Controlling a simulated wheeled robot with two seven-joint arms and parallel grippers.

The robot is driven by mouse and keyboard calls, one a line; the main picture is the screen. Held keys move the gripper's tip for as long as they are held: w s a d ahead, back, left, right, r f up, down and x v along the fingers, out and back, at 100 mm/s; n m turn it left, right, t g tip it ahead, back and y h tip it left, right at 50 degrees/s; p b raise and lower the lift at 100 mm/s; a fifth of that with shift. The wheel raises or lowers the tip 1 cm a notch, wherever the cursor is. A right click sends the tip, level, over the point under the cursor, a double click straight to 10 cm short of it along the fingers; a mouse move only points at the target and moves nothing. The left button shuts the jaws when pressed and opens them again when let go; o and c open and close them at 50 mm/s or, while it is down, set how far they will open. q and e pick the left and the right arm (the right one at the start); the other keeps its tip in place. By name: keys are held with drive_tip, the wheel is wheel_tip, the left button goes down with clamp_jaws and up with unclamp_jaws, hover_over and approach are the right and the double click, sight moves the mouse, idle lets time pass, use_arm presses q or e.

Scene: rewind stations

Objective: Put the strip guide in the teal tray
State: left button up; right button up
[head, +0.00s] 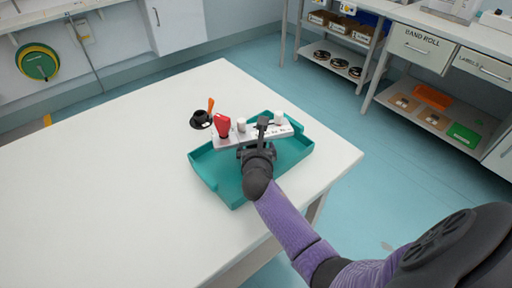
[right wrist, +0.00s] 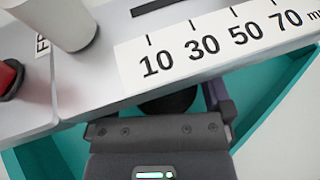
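The strip guide (head: 224,140) is a pale grey bar with a red clamp (head: 222,126), white posts and a millimetre scale. It is above the back part of the teal tray (head: 230,193), which sits near the table's right edge. The right wrist view shows the guide (right wrist: 200,52) close up across the top, with the tray (right wrist: 62,150) below it. My right gripper (head: 261,132) is at the guide's near long edge and appears shut on it; its fingertips are partly hidden. Whether the guide touches the tray is unclear. My left gripper is out of view.
A black spool (head: 200,119) and an orange-handled item (head: 211,104) are on the white table (head: 110,165) just left of the guide. The table's left side is clear. Shelves and a drawer counter (head: 440,40) stand beyond the floor at the right.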

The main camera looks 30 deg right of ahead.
drive_tip(key=shift+r, duration=0.25)
drive_tip(key=p+v, duration=0.5)
drive_tip(key=v, duration=0.6)
drive_tip(key=shift+s+a, duration=0.1)
drive_tip(key=shift+s, duration=0.05)
drive_tip(key=shift+s+a, duration=0.15)
drive_tip(key=shift+s, duration=0.15)
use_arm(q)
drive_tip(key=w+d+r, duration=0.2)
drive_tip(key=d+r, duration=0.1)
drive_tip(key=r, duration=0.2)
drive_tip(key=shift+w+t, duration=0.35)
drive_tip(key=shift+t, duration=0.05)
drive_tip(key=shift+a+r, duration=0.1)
